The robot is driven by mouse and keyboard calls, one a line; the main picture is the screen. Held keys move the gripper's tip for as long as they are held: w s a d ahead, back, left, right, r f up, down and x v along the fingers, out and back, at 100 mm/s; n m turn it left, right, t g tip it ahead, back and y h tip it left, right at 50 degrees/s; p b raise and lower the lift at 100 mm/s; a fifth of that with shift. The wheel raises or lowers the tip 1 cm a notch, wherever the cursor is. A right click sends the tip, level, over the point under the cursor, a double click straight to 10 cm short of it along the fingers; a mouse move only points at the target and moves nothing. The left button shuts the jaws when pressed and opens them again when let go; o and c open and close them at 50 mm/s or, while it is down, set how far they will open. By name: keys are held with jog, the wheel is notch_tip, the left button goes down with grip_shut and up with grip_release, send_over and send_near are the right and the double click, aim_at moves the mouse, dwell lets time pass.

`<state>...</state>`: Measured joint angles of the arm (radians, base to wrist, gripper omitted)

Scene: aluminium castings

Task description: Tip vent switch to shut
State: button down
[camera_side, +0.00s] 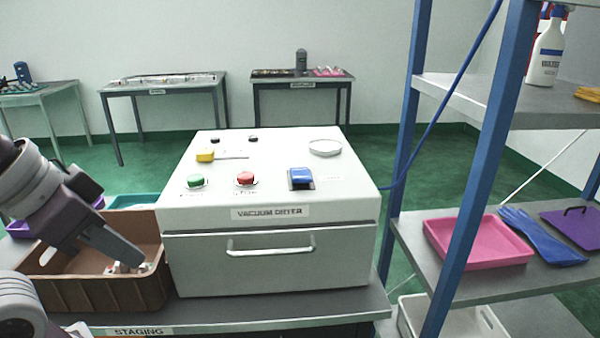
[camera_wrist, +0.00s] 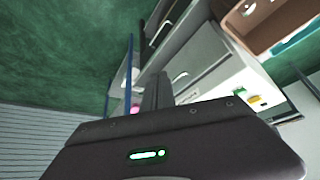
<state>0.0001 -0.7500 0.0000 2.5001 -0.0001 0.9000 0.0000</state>
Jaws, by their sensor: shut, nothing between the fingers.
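The white vacuum dryer (camera_side: 270,215) stands on the bench in the side view, with its controls on the sloped top. A blue rocker switch (camera_side: 301,179) in a dark frame sits at the right of the control row; its label is too small to read, and I cannot tell which way it is tipped. My gripper (camera_side: 138,264) is shut and empty, left of the dryer over the brown bin, well away from the switch. In the wrist view its fingers (camera_wrist: 158,90) point toward the tilted dryer (camera_wrist: 215,70); the blue switch cannot be made out there.
A green button (camera_side: 195,181), a red button (camera_side: 245,179) and a yellow handle (camera_side: 205,155) share the dryer top with a round pale disc (camera_side: 325,147). The brown bin (camera_side: 95,292) holds small parts. A blue-post shelf (camera_side: 470,160) stands at right.

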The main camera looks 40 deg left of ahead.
dwell(0.4)
jog(key=w+a+r+n+y, duration=0.1)
jog(key=w+a+n+y, duration=0.15)
jog(key=w, duration=0.65)
jog(key=w+a+r+n+y, duration=0.1)
jog(key=w+a+n+y, duration=0.2)
jog(key=w, duration=0.5)
jog(key=w+d+n+t+y, duration=0.1)
jog(key=w+d, duration=0.3)
jog(key=w, duration=0.4)
jog(key=w+d+n+t+y, duration=0.2)
jog(key=w+d+t+y, duration=0.1)
jog(key=w, duration=0.5)
jog(key=shift+d+r, duration=0.2)
jog(key=shift+d, duration=0.5)
jog(key=shift+n, duration=0.25)
